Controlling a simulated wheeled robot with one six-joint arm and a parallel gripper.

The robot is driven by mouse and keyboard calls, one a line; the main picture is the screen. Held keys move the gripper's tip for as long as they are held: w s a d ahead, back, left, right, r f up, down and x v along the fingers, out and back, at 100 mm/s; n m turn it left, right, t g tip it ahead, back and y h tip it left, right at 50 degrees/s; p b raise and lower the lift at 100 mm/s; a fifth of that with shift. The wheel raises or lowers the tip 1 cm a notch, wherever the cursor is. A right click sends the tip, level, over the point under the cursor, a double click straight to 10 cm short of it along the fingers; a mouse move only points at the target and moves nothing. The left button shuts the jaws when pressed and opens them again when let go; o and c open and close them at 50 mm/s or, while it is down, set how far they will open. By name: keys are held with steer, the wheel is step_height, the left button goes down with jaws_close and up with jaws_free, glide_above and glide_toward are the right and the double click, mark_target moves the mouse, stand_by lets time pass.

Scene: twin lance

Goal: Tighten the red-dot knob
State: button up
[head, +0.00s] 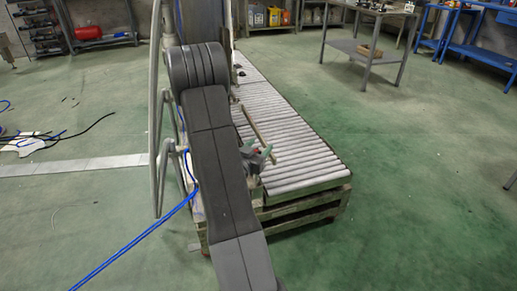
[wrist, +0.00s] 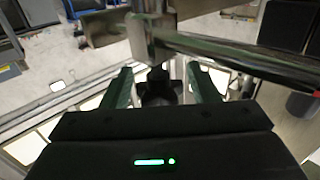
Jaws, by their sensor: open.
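In the wrist view, my gripper (wrist: 163,84) is open, with one greenish finger on each side of a dark knob (wrist: 158,92). The knob sits between the fingers with a visible gap; I cannot tell how deep it sits. No red dot shows on it in this view. In the head view, a small greenish fingered shape with a reddish spot (head: 258,151) shows at the near left side of the roller conveyor; it is too small to tell whether the spot is the knob's dot.
A metal tube (wrist: 240,55) runs across just beyond the fingers in the wrist view, joined to a metal block (wrist: 143,37). In the head view, the roller conveyor (head: 290,145) stretches back, with a thin rod (head: 250,124) over it.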

steer(key=c, duration=1)
steer(key=shift+s+d+m+g+h+p, duration=0.15)
steer(key=shift+m+g+h+p, duration=0.5)
steer(key=shift+m+g+h, duration=0.7)
steer(key=shift+s+d+m+g+h+p, duration=0.15)
steer(key=shift+m+g+h+p, duration=0.45)
steer(key=shift+m+g+h, duration=0.7)
steer(key=shift+n+t+h, duration=0.25)
steer(key=o, duration=1)
steer(key=shift+a, duration=0.1)
steer(key=p+v, duration=0.3)
steer(key=v, duration=1)
steer(key=shift+s+a, duration=0.2)
steer(key=shift+s, duration=0.05)
